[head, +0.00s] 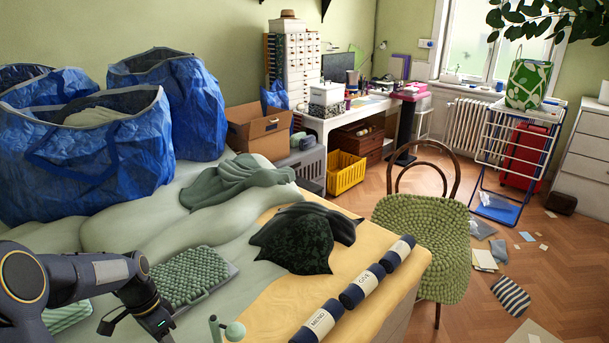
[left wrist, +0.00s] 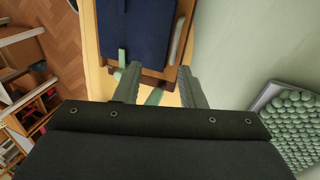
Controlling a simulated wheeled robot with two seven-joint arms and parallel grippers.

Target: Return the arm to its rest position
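My left arm (head: 75,280) comes in from the left over the near end of the bed, bent at the elbow. Its wrist points down at the lower edge of the head view, where the fingertips are hard to make out. In the left wrist view my left gripper (left wrist: 158,82) shows two fingers well apart, with nothing held between them. A dark blue flat thing (left wrist: 138,30) with a brown edge lies beyond the fingertips. A small pale green piece (left wrist: 153,97) shows between the fingers. My right gripper is in neither view.
Blue bags (head: 95,155) crowd the bed's far left. A knobbly green pad (head: 190,277) lies beside my wrist. A dark cloth (head: 300,238) and navy labelled rolls (head: 362,287) lie right on the yellow cover. A green chair (head: 425,235) stands beyond the bed.

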